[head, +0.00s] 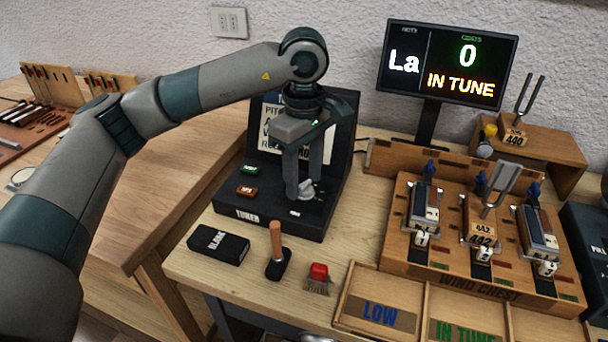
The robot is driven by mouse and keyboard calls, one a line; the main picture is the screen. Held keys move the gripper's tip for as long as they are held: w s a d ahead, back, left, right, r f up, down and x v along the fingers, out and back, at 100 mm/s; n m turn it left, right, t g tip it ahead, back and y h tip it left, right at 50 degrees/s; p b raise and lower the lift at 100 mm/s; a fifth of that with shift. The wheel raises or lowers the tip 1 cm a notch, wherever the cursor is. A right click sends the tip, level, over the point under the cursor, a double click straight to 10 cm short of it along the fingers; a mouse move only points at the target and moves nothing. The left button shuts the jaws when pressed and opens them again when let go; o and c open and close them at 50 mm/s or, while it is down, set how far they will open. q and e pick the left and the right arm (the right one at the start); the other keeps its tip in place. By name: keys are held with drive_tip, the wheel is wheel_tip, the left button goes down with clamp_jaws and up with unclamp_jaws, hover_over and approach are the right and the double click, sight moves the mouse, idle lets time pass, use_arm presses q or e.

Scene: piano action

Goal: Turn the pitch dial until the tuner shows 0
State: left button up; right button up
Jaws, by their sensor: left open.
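The tuner display (443,64) at the back shows "La", a green 0 and "IN TUNE". The black tuner box (262,217) stands on the bench below my left arm. Its pitch dial (307,189) is a light grey knob on the sloped top. My left gripper (304,193) points down at the dial, with its fingers apart at the knob; I cannot tell whether they touch it. The left gripper is open. The dial is partly hidden by the fingers. My right gripper is not in view.
A black block (218,244), a wooden-handled tool (277,252) and a red-topped brush (318,279) lie in front of the tuner. The wind chest (455,254) with reeds stands right. Sorting trays (380,309) line the front edge. A tuning fork (528,98) stands back right.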

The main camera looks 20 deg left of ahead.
use_arm(q)
drive_tip(key=shift+r, duration=0.9)
wheel_tip(320, 180, up, 9)
wheel_tip(320, 180, up, 7)
hover_over(304, 183)
drive_tip(key=shift+f, duration=0.15)
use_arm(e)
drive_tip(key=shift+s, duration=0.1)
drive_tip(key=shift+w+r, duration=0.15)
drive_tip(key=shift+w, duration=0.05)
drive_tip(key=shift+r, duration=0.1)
